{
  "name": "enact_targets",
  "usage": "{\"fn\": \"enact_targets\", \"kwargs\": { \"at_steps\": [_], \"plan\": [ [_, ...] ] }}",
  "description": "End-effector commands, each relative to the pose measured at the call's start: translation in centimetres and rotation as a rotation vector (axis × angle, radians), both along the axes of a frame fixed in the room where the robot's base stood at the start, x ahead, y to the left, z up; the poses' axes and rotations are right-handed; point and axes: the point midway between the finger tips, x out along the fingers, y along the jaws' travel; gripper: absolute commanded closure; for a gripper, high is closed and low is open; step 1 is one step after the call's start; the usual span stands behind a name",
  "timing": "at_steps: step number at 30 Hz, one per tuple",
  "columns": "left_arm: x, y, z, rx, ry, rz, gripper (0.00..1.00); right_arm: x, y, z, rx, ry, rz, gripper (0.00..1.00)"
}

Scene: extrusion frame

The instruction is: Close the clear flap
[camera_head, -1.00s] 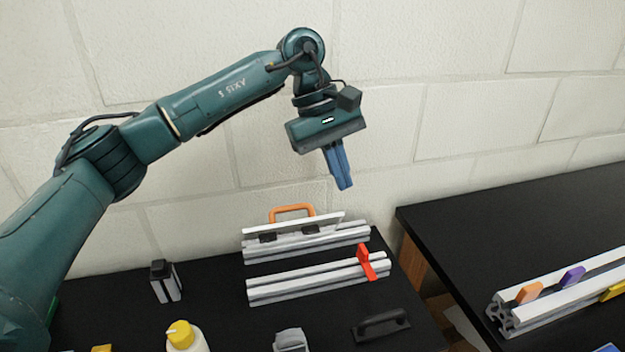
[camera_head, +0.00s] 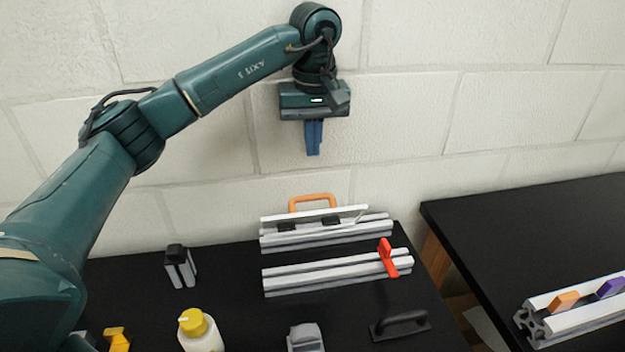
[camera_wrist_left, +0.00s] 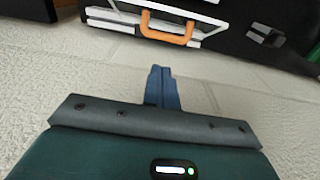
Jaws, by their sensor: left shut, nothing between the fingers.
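The clear flap (camera_head: 350,215) is on the rear aluminium extrusion (camera_head: 340,236); its see-through panel is hard to make out, but a pale edge and two dark hinge-like blocks show. An orange handle (camera_head: 313,200) stands up behind it, on the wall side. In the left wrist view the orange handle (camera_wrist_left: 168,35) is at the top, beyond the fingertips. My left gripper (camera_head: 313,153) points down, its blue fingers shut and empty, above the handle and apart from it. The fingers also show in the left wrist view (camera_wrist_left: 161,72). My right gripper is not in view.
A front extrusion (camera_head: 325,275) carries a red lever (camera_head: 387,257). A black handle (camera_head: 400,325), a yellow-capped bottle (camera_head: 198,330) and a grey block (camera_head: 180,267) sit on the black table. A second table (camera_head: 530,230) is at right. The wall is close behind.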

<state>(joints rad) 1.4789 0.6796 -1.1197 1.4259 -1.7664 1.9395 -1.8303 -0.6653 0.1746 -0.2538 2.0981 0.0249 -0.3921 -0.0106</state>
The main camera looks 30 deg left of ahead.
Motion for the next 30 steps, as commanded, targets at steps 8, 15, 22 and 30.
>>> {"fn": "enact_targets", "kwargs": {
  "at_steps": [8,15,22,30],
  "plan": [
    [0.1,0.2,-5.7,0.001,0.004,0.001,1.00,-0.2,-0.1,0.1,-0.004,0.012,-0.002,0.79],
    [0.3,0.3,-8.3,0.000,0.002,0.001,1.00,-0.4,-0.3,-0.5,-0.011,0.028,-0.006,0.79],
    [0.4,0.3,-8.7,-0.001,-0.001,0.000,1.00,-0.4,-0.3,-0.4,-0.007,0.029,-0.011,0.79],
    [0.4,0.3,-8.7,0.000,-0.002,0.000,1.00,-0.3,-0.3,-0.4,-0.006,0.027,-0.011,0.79]
  ]
}}
